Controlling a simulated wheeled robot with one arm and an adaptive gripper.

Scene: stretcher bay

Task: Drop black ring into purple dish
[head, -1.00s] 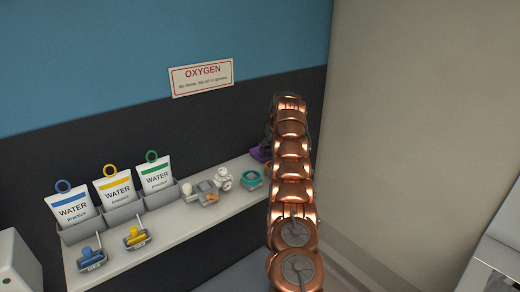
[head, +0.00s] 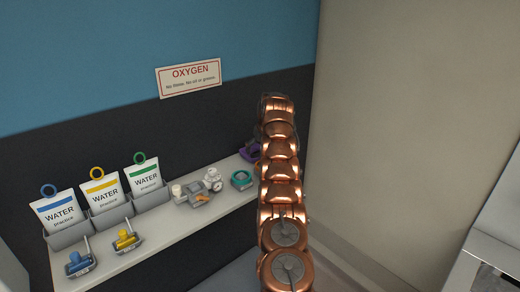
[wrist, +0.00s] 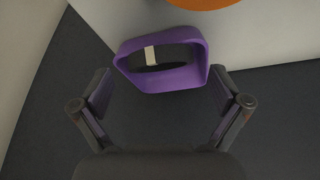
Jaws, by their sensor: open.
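The purple dish (wrist: 192,77) sits on the pale shelf, at the top middle of the wrist view. In the head view only a sliver of the dish (head: 249,152) shows left of my arm. A dark, oval shape with a cream strip across it lies inside the dish walls; it looks like the black ring (wrist: 176,58), but its outline merges with the shadow. My gripper (wrist: 160,84) is open and empty, with its fingers apart on either side of the dish's near edge. My arm hides the gripper in the head view.
The shelf (head: 150,243) also holds a teal dish (head: 242,179), small white and grey parts (head: 194,194), blue (head: 80,262) and yellow (head: 126,240) clamp-like items, and water pouches (head: 103,193) in grey holders. An orange round thing (wrist: 203,3) is beyond the dish. A beige wall stands right.

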